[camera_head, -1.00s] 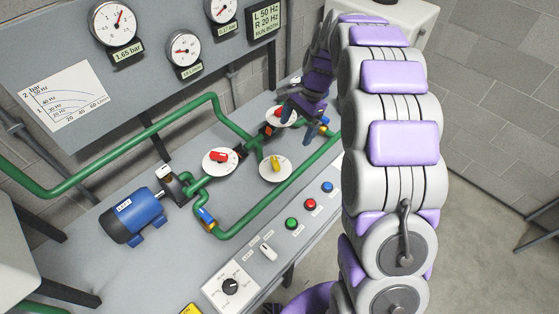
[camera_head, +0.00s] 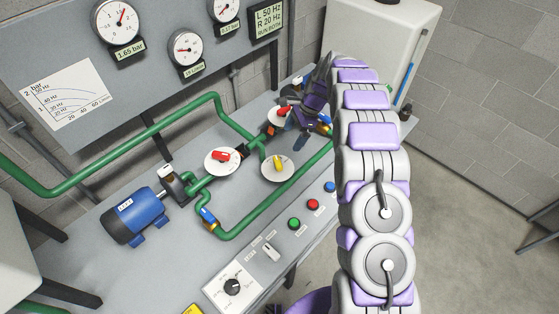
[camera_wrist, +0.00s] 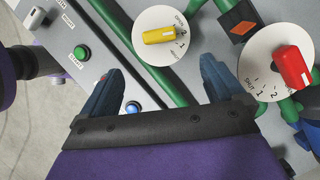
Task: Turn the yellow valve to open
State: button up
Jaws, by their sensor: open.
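The yellow valve (camera_head: 279,163) is a yellow bar handle on a round white dial, on the green pipework in the middle of the bench. In the wrist view the yellow handle (camera_wrist: 165,35) lies across its dial, one end by the marks 1 and 2. My gripper (camera_head: 303,117) is past the valve to the upper right in the head view, partly hidden by its own dark parts. In the wrist view my gripper (camera_wrist: 160,75) has its two blue-grey fingers spread apart with nothing between them. The yellow dial lies beyond the fingertips, apart from them.
A red-handled valve (camera_wrist: 291,66) is right of the fingers, and another red valve (camera_head: 221,156) is left of the yellow one. Green (camera_head: 294,223), red (camera_head: 313,204) and blue (camera_head: 330,186) buttons line the front edge. Green pipes (camera_head: 275,192) run around the valves.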

aim_at(278, 161)
jog(key=b+x, duration=0.2)
jog(key=x, duration=1.1)
jog(key=shift+a+f, duration=0.15)
jog(key=shift+f, duration=0.2)
jog(key=c, duration=1)
jog(key=shift+c, duration=0.2)
jog(key=shift+n+p, duration=0.3)
jog(key=shift+n, duration=0.1)
jog(key=n+g+p, duration=0.1)
jog(key=n, duration=0.1)
jog(key=shift+w+r+n+h+p, duration=0.1)
jog(key=shift+n+h+p, duration=0.2)
jog(key=shift+n+g+h+p, duration=0.3)
jog(key=shift+n+g+p, duration=0.2)
jog(key=shift+n, duration=0.8)
